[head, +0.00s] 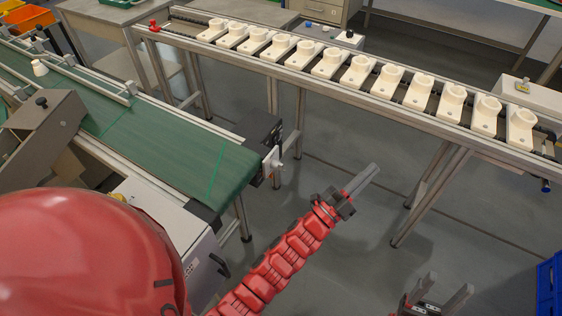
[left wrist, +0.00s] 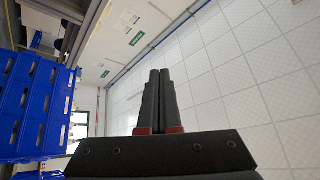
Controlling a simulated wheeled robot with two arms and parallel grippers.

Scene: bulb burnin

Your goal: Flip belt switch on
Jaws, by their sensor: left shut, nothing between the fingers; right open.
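The green conveyor belt (head: 180,150) runs from the upper left to its end near the middle of the head view. At that end is a dark box (head: 258,135) with a pale lever-like part (head: 272,162) on its side, which may be the belt switch; its position is too small to tell. My left gripper (head: 366,178) is shut and empty, to the right of this part and apart from it. In the left wrist view its closed fingers (left wrist: 158,95) show against the ceiling. My right gripper (head: 445,300) is open and empty at the bottom edge.
A rail conveyor (head: 330,85) with a row of several white sockets (head: 325,66) crosses the back. A white cabinet (head: 165,225) stands below the belt. Blue crates (left wrist: 35,105) show in the left wrist view. The floor between both conveyors is clear.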

